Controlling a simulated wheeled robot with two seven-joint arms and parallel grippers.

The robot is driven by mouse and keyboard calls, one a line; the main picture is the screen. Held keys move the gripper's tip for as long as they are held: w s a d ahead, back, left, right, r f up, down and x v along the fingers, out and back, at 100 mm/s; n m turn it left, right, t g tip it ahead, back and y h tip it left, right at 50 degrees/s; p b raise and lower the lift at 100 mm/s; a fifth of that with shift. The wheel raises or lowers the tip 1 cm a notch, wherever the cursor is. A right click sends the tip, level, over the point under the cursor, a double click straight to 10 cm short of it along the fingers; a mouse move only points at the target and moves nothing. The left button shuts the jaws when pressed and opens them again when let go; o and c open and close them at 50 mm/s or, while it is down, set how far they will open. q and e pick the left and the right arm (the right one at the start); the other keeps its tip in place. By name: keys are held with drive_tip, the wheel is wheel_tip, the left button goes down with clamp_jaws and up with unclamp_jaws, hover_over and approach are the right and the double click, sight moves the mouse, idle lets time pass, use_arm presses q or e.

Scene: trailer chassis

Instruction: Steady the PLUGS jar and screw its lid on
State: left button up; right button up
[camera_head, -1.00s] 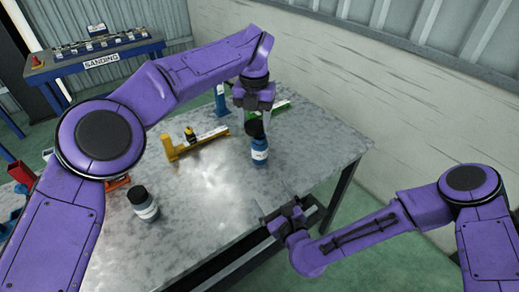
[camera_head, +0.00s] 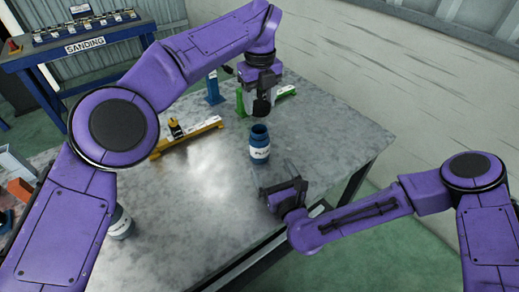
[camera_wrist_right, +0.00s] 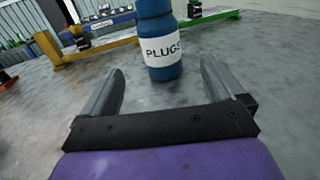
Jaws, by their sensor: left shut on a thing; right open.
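The PLUGS jar (camera_head: 259,147) stands upright on the grey metal table. It is blue with a white label, and its blue neck shows uncovered. My left gripper (camera_head: 262,98) is above the jar, shut on the black lid (camera_head: 261,108). A small gap shows between lid and jar. My right gripper (camera_head: 271,167) is open and low, on the near side of the jar. In the right wrist view the jar (camera_wrist_right: 163,55) stands just ahead of my open fingertips (camera_wrist_right: 160,66), not clasped; its top is cut off.
A yellow stand (camera_head: 190,138) and a green stand (camera_head: 284,92) are behind the jar. Another jar (camera_head: 120,225) at the left is partly hidden by my left arm. The table (camera_head: 205,215) is clear at the front. A SANDING bench (camera_head: 90,45) stands back left.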

use_arm(q)
drive_tip(key=shift+w+f, duration=0.3)
drive_tip(key=shift+w, duration=0.1)
use_arm(e)
drive_tip(key=shift+w+f, duration=0.2)
drive_tip(key=shift+w, duration=0.15)
use_arm(q)
drive_tip(key=shift+s+r, duration=0.15)
drive_tip(key=shift+s, duration=0.05)
use_arm(e)
drive_tip(key=shift+s+r, duration=0.1)
use_arm(q)
drive_tip(key=shift+s, duration=0.1)
use_arm(e)
drive_tip(key=shift+a, duration=0.1)
drive_tip(key=x, duration=1.2)
drive_tip(key=c, duration=1.5)
use_arm(q)
hover_over(259, 138)
drive_tip(key=w, duration=0.2)
drive_tip(key=shift+w+f, duration=0.2)
drive_tip(key=shift+f, duration=2.3)
drive_tip(key=shift+f, duration=0.1)
